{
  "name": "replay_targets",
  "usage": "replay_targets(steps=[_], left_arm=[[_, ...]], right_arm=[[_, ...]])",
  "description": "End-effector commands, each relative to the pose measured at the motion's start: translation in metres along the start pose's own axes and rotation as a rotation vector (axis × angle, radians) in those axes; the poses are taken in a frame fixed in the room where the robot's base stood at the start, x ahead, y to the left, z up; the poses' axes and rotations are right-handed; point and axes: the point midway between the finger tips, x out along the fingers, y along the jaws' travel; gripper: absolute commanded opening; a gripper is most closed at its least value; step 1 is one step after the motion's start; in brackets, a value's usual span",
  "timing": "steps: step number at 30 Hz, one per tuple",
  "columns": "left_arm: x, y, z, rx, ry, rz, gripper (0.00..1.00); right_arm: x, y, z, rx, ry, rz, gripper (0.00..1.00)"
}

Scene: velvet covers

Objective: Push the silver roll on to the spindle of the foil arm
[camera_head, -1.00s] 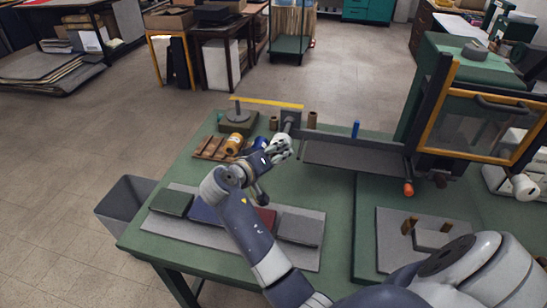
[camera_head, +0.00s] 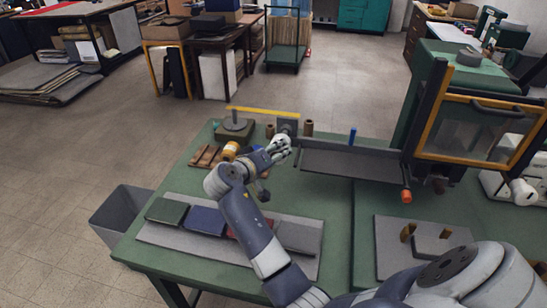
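My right gripper (camera_head: 284,146) is at the upper left part of the green bench, just in front of a dark square plate (camera_head: 287,124) at the left end of the press's long grey tray-like arm (camera_head: 350,163). A pale grey shape shows between the fingers and the plate. I cannot tell whether it is the silver roll, the spindle or a fingertip. Whether the fingers are open or shut is too small to tell. The spindle is not clearly visible. My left gripper is not in view.
A gold roll (camera_head: 230,150) lies on a brown rack (camera_head: 205,156) left of my gripper. Brown rolls (camera_head: 308,128) stand by the plate. The green press (camera_head: 430,90) fills the right. Several covers, one blue (camera_head: 205,221), lie on a grey mat (camera_head: 160,236). A grey bin (camera_head: 118,213) stands left.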

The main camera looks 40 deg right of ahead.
Motion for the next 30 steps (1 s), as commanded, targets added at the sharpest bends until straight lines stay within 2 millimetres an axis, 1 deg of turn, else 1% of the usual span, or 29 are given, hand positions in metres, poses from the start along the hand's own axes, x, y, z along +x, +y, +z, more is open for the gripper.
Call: replay_targets(steps=[30], left_arm=[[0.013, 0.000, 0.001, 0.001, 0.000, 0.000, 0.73]], right_arm=[[0.038, 0.000, -0.016, 0.001, 0.001, 0.001, 0.17]])
